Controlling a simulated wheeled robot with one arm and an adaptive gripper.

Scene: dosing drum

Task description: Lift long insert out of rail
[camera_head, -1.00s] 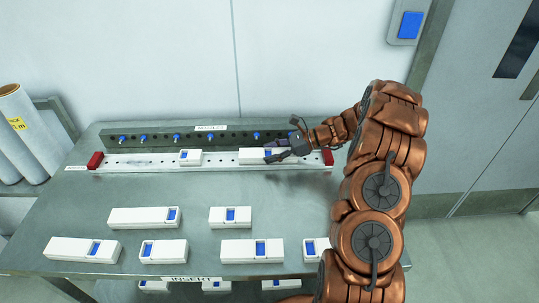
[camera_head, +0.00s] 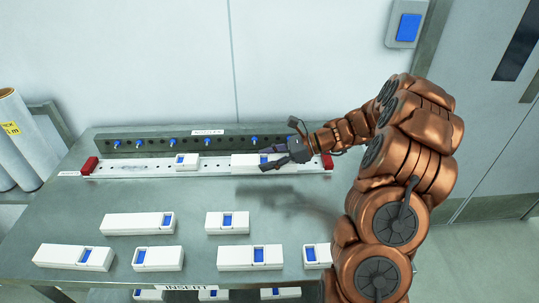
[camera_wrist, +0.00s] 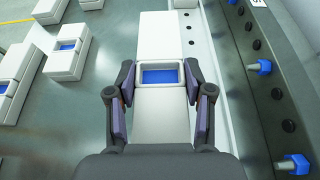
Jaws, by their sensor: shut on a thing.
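My gripper (camera_wrist: 159,98) is shut on the long white insert (camera_wrist: 163,112), one finger on each long side, beside its blue window (camera_wrist: 159,76). In the head view the long insert (camera_head: 243,161) is at the right part of the pale rail (camera_head: 130,169), and my gripper (camera_head: 278,158) comes to it from the right and covers its right end. I cannot tell whether its underside touches the rail. A shorter white insert (camera_head: 187,160) with a blue window sits in the rail to its left.
Red end blocks (camera_head: 89,165) (camera_head: 326,161) close the rail. A dark strip with blue knobs (camera_head: 207,142) runs behind it. Several white inserts (camera_head: 138,224) lie on the grey table in front. Bare table (camera_head: 80,205) lies between them and the rail.

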